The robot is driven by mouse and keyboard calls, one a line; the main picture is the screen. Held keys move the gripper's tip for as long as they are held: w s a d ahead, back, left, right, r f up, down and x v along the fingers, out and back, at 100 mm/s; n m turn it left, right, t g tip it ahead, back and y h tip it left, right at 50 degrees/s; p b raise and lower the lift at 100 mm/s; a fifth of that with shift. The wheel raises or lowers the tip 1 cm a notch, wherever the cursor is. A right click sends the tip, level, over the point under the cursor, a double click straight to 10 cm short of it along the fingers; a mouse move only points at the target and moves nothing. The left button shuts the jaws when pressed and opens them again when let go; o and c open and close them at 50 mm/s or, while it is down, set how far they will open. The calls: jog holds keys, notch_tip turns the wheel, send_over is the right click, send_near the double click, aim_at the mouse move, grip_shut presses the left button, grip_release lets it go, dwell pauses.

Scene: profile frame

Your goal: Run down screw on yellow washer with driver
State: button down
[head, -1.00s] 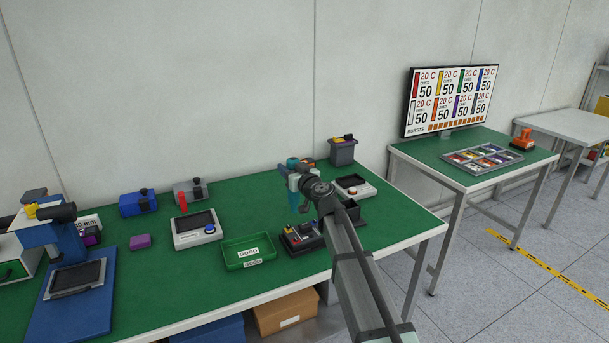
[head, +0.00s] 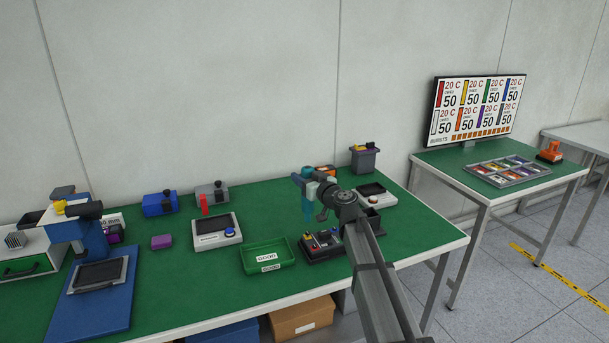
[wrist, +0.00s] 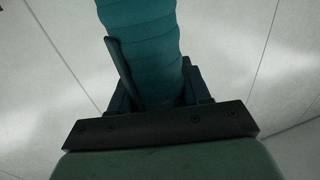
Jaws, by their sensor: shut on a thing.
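My gripper (head: 318,190) is shut on a teal driver (head: 307,208). The driver hangs roughly upright, its lower end above the back left of a dark fixture block (head: 318,250). In the wrist view the driver's ribbed teal body (wrist: 140,45) stands between the dark jaws. The block carries small coloured parts, with red, yellow and blue spots. The screw and the driver's tip are too small to make out.
A green tray (head: 284,262) marked GOOD stands left of the block. A dark open box (head: 371,228) and a scale-like device (head: 391,197) stand to its right. A grey bin (head: 364,162) is behind. The green bench (head: 420,240) is clear at the right.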

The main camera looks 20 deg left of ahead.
jog(key=shift+f, duration=3)
dwell(1.8)
jog(key=shift+r, duration=2.6)
